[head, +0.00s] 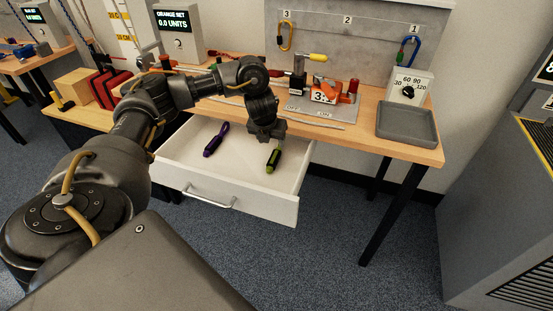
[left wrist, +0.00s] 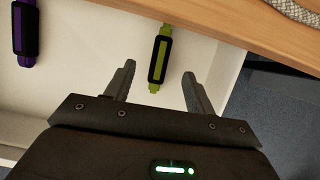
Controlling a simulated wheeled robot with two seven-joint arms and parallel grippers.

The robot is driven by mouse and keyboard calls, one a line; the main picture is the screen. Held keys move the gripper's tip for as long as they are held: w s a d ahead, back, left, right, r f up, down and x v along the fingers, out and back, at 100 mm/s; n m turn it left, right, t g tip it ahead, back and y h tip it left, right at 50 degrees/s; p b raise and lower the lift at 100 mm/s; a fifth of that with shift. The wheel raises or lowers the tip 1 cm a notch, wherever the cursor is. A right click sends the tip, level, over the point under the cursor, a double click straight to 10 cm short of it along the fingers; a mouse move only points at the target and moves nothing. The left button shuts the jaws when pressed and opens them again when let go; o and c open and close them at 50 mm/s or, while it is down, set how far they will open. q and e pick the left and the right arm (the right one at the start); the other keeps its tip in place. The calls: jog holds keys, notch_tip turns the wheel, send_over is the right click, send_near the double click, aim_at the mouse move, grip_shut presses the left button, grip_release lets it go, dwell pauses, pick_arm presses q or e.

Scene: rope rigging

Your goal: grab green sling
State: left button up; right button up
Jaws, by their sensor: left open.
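The green sling (head: 274,158) lies in the open white drawer, near its right side; it has a black sleeve around its middle. In the left wrist view the green sling (left wrist: 160,57) shows beyond and between my left gripper's fingers (left wrist: 158,85). My left gripper (head: 268,134) is open and empty, just above the sling in the head view. It hides the sling's far end there. I cannot see my right gripper.
A purple sling (head: 216,139) lies in the drawer (head: 240,194), left of the green one. The wooden tabletop (head: 365,138) overhangs the drawer's back. A grey tray (head: 407,124) and a clamp fixture (head: 322,108) stand on the table.

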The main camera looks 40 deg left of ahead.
aim_at(276, 154)
pick_arm(q)
jog(key=x, duration=0.3)
jog(key=shift+w+f+b, duration=0.1)
jog(key=shift+f+b, duration=0.15)
jog(key=shift+b, duration=0.15)
jog(key=shift+w+f, duration=0.15)
jog(key=shift+f, duration=0.2)
jog(key=x, duration=0.3)
jog(key=shift+w+f, duration=0.25)
jog(key=shift+f, duration=0.05)
jog(key=shift+w+f, duration=0.1)
jog(key=shift+f, duration=0.45)
jog(key=c, duration=1.1)
jog(key=shift+r, duration=0.15)
pick_arm(e)
jog(key=shift+w+f, duration=0.6)
jog(key=shift+w, duration=0.15)
